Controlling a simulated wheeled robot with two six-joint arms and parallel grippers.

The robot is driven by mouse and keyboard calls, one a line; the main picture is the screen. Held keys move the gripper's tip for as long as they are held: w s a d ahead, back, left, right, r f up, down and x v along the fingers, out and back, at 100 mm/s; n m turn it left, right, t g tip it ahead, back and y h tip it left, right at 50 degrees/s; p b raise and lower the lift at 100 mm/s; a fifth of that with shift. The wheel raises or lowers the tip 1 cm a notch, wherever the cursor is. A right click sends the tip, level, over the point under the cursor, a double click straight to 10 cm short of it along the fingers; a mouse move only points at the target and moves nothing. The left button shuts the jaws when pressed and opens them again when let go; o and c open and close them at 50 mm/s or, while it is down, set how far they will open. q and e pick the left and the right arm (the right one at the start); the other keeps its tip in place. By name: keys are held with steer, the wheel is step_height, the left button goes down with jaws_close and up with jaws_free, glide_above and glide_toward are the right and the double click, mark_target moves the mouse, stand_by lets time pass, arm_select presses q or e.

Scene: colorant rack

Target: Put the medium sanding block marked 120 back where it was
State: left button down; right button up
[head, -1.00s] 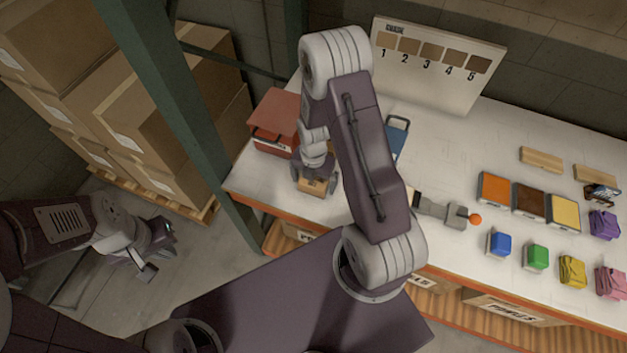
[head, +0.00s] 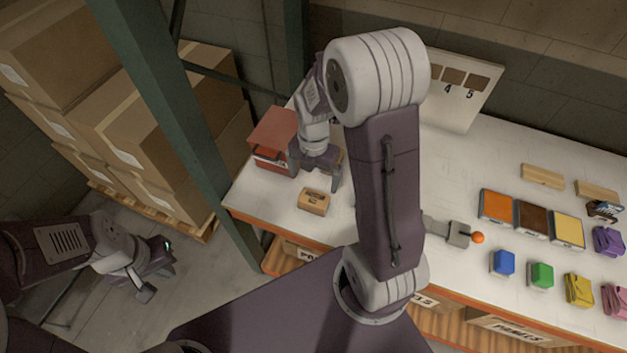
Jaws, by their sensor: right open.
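A tan block (head: 313,202) with a small dark mark on top lies on the white tabletop near its front left edge. I take it for the sanding block, but its number is too small to read. My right gripper (head: 315,180) is open and empty, just behind and above the block, apart from it. Its fingers stand either side of a gap, close to the red box. My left gripper (head: 158,278) hangs off the table at the left, over the floor. Its fingers look apart with nothing between them.
A red box (head: 272,140) stands left of the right gripper. My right arm hides the table's middle and part of the numbered board (head: 462,90). Coloured pads, blocks and cloths (head: 541,275) fill the right side. A green post (head: 165,110) rises left of the table (head: 455,180).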

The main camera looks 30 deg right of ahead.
steer(key=s+a+r+m, duration=0.1)
steer(key=s+m, duration=0.3)
steer(key=m, duration=0.8)
steer(key=s+a+r+m+t, duration=0.1)
steer(key=s+a+m, duration=0.2)
steer(key=m, duration=1)
steer(key=shift+s+a+m, duration=0.3)
steer(key=shift+s+a, duration=0.05)
steer(key=shift+s, duration=0.25)
